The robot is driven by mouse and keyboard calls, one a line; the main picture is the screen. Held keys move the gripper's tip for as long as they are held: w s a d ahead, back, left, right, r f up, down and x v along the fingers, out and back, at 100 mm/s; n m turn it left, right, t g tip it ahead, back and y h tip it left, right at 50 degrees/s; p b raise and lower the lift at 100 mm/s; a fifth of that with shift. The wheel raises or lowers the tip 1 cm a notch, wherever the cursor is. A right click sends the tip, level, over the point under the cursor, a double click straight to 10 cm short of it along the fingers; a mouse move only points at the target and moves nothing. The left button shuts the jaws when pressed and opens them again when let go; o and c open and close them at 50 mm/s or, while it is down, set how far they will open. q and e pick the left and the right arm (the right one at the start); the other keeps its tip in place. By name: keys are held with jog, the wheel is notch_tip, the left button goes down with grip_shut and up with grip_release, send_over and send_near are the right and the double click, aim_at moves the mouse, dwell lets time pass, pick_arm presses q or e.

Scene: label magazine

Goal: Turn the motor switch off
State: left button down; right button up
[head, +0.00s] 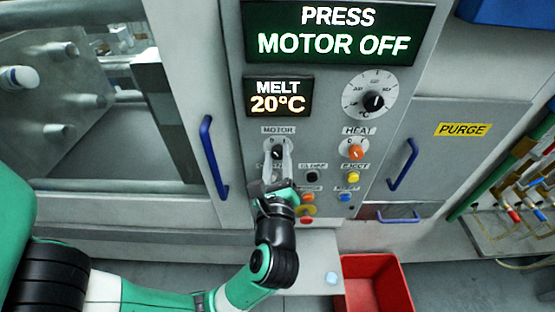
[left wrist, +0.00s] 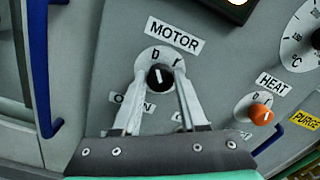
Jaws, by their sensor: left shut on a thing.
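The motor switch is a black rotary knob (head: 277,153) on a round pale plate under the MOTOR label. It also shows in the left wrist view (left wrist: 159,78), with a white pointer mark on its face. My left gripper (head: 277,147) reaches up to it from below. In the left wrist view the two pale fingers (left wrist: 161,72) stand on either side of the knob and are shut on it. The fingers partly cover the labels below the knob. My right gripper is not in view.
A display (head: 330,32) reads PRESS MOTOR OFF; another (head: 278,96) reads MELT 20°C. The orange heat knob (head: 356,152) and several buttons sit close by. Blue handles (head: 213,157) flank the panel. A red bin (head: 373,285) stands below.

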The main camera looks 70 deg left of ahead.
pick_arm(q)
jog(key=shift+c, duration=2.2)
grip_release()
jog(key=b+v, duration=0.1)
jog(key=v, duration=1)
jog(key=shift+d, duration=0.3)
jog(key=shift+s, duration=0.1)
